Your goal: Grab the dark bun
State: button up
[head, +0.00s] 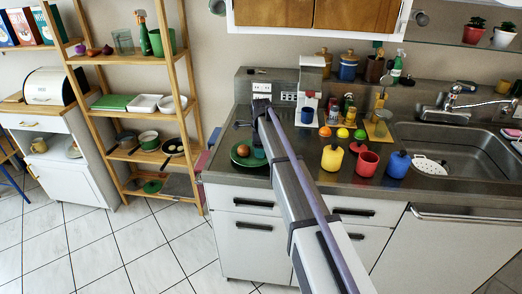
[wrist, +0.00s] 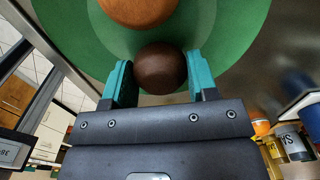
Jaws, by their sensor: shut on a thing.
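The dark bun (wrist: 161,68) is a dark brown ball between the two teal fingers of my gripper (wrist: 160,82) in the wrist view. The fingers are shut on its sides. Behind it lies the green plate (wrist: 75,38), with a lighter brown bun (wrist: 138,8) on it, cut off by the top edge. In the head view the green plate (head: 240,162) lies at the left end of the counter with the lighter bun (head: 242,150) on it. My gripper (head: 259,150) is at the plate's right edge there, and the dark bun is not clearly visible.
The steel counter (head: 305,170) holds yellow, red and blue pots (head: 365,160) to the right of my arm. Several fruits (head: 342,133) lie behind them. The sink (head: 450,150) is at the right. A wooden shelf (head: 150,60) stands to the left.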

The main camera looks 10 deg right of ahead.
notch_tip(320, 180, up, 10)
jog(key=p, duration=0.9)
jog(key=shift+f, duration=0.25)
